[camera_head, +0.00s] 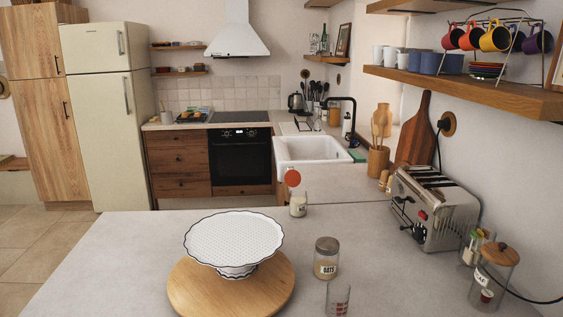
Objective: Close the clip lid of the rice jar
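A small clear glass jar (298,208) with pale contents and a small label stands near the far edge of the grey counter, left of the toaster. A round orange-red lid (292,178) stands tilted up above the jar's mouth, so this jar appears open. The label is too small to read, so I cannot be sure it is the rice jar. The clip cannot be made out. Neither of my grippers is in view.
A white cake stand (235,240) on a round wooden board (190,285), a dark-lidded jar (326,260) and a glass (338,299) stand nearer. A toaster (433,208) and a wooden-lidded jar (493,280) stand at right. Counter between cake stand and toaster is mostly free.

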